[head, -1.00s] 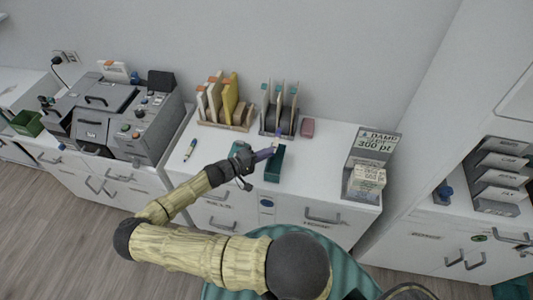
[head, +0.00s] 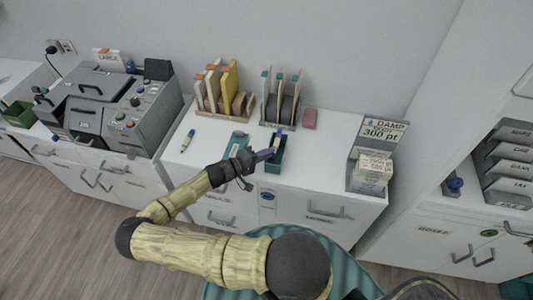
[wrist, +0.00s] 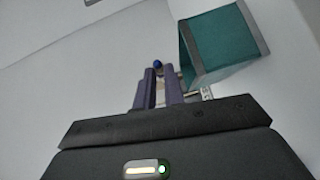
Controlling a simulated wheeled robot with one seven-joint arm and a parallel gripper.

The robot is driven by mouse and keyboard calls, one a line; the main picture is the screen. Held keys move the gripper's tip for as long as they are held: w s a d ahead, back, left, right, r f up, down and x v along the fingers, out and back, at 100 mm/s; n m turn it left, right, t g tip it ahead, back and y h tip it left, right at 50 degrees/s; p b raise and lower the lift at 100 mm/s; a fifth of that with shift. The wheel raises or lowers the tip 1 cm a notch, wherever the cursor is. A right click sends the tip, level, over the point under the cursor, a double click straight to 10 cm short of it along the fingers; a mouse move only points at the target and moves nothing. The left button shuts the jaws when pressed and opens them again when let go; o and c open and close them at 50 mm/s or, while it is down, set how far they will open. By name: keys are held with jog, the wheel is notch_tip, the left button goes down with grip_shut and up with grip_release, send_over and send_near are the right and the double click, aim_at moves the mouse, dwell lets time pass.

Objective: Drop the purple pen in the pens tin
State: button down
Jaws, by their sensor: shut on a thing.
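My gripper (head: 268,153) has purple-grey fingers and is at the left side of the open teal tin (head: 275,166). In the wrist view my gripper (wrist: 160,88) is shut on a thin item with a blue round end, which appears to be the purple pen (wrist: 158,64). The fingers hide most of it. In the head view a small blue-purple end of the pen (head: 279,131) shows just beyond the fingertips, over the tin's far end. The tin (wrist: 225,48) stands right of the fingers in the wrist view. Its label cannot be read.
A flat teal item (head: 237,143) lies behind my gripper. Another pen (head: 187,140) lies on the left of the white desk. Two racks (head: 222,105) stand at the back, with a pink block (head: 310,119) beside them. A grey card holder (head: 370,160) is at right.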

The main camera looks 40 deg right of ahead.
jog(key=shift+f, duration=0.35)
jog(key=c, duration=1.4)
grip_release()
jog(key=shift+a, duration=0.1)
jog(key=w+a+r+b, duration=0.1)
jog(key=a+b, duration=0.3)
jog(key=a, duration=1.3)
jog(key=shift+w+r+b, duration=0.25)
jog(key=shift+r+b, duration=0.05)
jog(key=shift+r, duration=0.05)
